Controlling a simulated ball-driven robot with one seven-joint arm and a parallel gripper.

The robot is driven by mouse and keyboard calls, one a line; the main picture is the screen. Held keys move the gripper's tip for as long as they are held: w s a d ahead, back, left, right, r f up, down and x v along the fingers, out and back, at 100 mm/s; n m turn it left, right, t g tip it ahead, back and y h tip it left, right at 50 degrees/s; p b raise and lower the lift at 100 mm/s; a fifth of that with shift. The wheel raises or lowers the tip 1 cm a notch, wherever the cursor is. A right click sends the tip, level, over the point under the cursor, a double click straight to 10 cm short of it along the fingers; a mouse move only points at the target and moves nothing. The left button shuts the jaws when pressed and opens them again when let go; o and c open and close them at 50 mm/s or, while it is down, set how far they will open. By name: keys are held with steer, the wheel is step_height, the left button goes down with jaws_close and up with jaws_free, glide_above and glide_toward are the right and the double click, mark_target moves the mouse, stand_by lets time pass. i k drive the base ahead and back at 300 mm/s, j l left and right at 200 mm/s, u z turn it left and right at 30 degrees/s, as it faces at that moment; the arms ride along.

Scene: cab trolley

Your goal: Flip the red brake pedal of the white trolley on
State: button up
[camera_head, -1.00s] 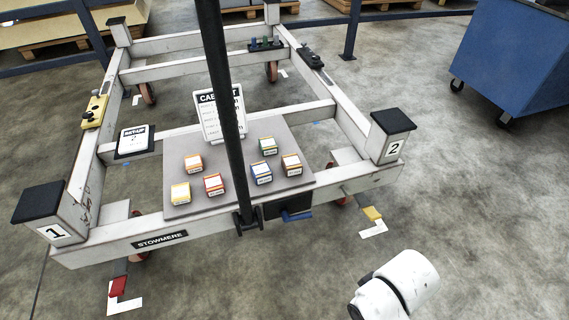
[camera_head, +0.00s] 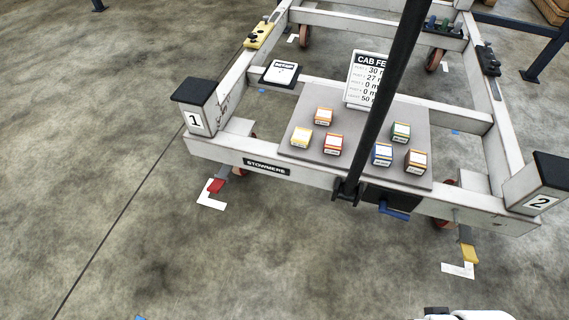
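The red brake pedal (camera_head: 215,186) sticks out low at the front left corner of the white trolley (camera_head: 310,181), below the post marked 1 (camera_head: 196,120). It is just above a white L-shaped floor mark (camera_head: 211,200). A yellow pedal (camera_head: 469,253) sits at the front right corner, below the post marked 2 (camera_head: 540,202). A white rounded part of my arm shows at the bottom right edge, well apart from the pedals. My gripper's fingers are not in view.
A dark upright bar (camera_head: 385,105) rises from the trolley's front beam beside a blue handle (camera_head: 394,211). Several small coloured boxes (camera_head: 332,144) stand on a grey plate (camera_head: 360,125). A sign (camera_head: 366,78) stands behind them. The floor left and in front is clear.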

mark_target(216, 185)
steer(key=i+j+u, duration=0.7)
steer(key=i, duration=0.25)
